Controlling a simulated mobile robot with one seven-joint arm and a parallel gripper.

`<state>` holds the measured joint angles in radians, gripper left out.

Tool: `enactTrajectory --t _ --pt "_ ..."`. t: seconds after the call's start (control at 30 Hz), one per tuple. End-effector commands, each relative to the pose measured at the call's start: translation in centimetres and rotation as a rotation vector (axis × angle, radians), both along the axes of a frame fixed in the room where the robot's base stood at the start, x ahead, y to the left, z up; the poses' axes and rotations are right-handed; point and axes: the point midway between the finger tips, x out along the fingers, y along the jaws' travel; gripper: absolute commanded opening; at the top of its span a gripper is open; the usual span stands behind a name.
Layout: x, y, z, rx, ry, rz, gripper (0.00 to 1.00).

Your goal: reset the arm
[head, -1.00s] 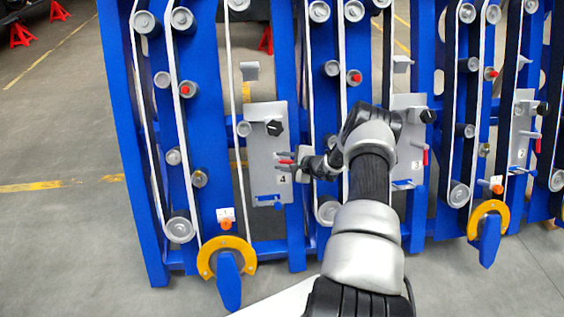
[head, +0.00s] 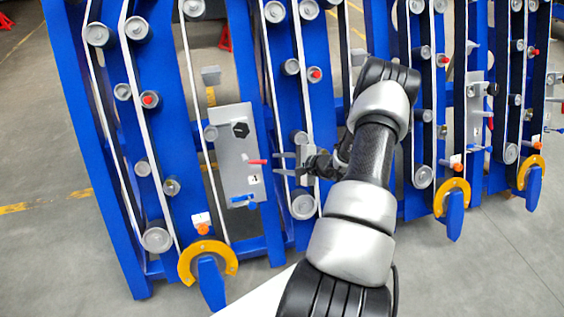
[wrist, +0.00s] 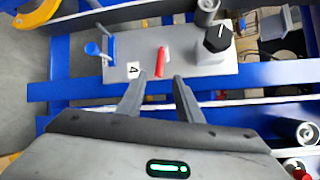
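My gripper (head: 276,163) is at the right of a grey control plate on the blue chassis. Its two fingers are spread, with nothing between them. The plate (head: 233,150) carries a black knob (head: 240,130), a red lever (head: 257,162) and a blue lever (head: 243,198). The red lever points toward my fingers, its end just short of the fingertips. In the wrist view the fingers (wrist: 159,78) are apart, and the red lever (wrist: 160,62) lies just beyond the gap. The black knob (wrist: 217,38) and the blue lever (wrist: 111,49) also show there.
The blue chassis frame (head: 81,150) with rollers and white belts fills the middle and right. Yellow hooks (head: 208,256) stick out along its lower edge. Open grey floor (head: 35,250) lies at the left.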

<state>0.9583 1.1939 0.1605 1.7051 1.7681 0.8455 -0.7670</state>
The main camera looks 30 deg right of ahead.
Motion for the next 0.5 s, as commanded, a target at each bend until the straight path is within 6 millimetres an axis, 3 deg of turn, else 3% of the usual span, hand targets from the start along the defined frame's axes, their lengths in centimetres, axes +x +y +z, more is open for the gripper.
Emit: enactTrajectory --t 0.5 --pt "-0.76 -0.2 0.45 0.001 0.0 0.001 0.33"
